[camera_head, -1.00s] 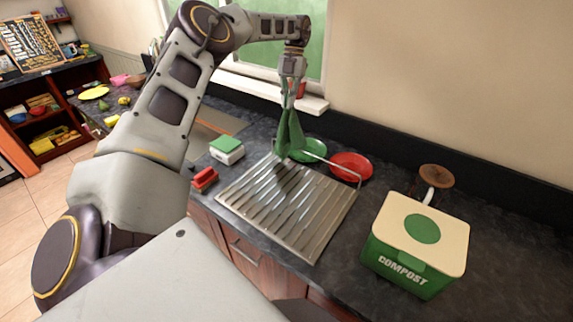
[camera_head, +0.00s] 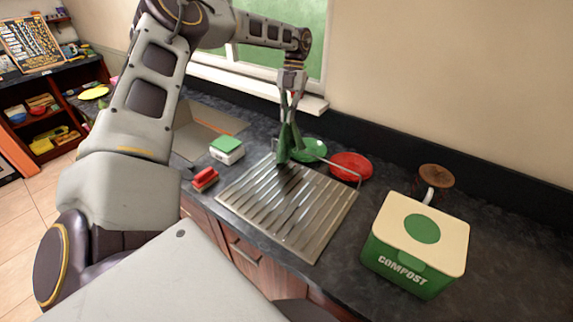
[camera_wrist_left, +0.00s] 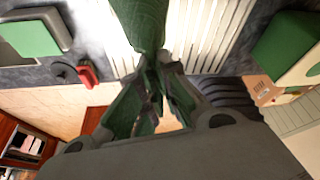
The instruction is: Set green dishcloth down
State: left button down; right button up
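The green dishcloth (camera_head: 284,148) hangs from my left gripper (camera_head: 288,108), over the back left part of the metal drying rack (camera_head: 300,225). Its lower end is at the rack's back edge; I cannot tell whether it touches. In the left wrist view the fingertips (camera_wrist_left: 158,88) are closed on the cloth (camera_wrist_left: 140,25), which spreads out beyond them above the pale ribs of the rack. My right gripper is not in view.
A green plate (camera_head: 314,148) and a red plate (camera_head: 351,165) stand behind the rack. A green-lidded container (camera_head: 227,149) and a red brush (camera_head: 205,178) are left of it.

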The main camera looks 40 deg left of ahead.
pick_arm(q)
jog(key=s+d+f, duration=0.5)
jog(key=s+f, duration=0.1)
jog(key=f, duration=0.1)
jog(key=s+d+f, duration=0.6)
jog(key=s+f, duration=0.1)
jog(key=s+d+f, duration=0.6)
jog(key=f, duration=0.1)
jog(key=shift+s+f, duration=0.4)
dwell(1.0)
jog(key=c, duration=1.2)
grip_release()
jog(key=shift+c, duration=0.2)
jog(key=shift+d+r, duration=0.1)
jog(key=shift+r, duration=0.05)
jog(key=shift+s+d+r, duration=0.2)
jog(key=shift+s+r, duration=0.05)
jog(key=shift+r, duration=0.45)
jog(key=shift+s+d+r, duration=0.15)
jog(key=shift+s+r, duration=0.05)
jog(key=shift+r, duration=0.5)
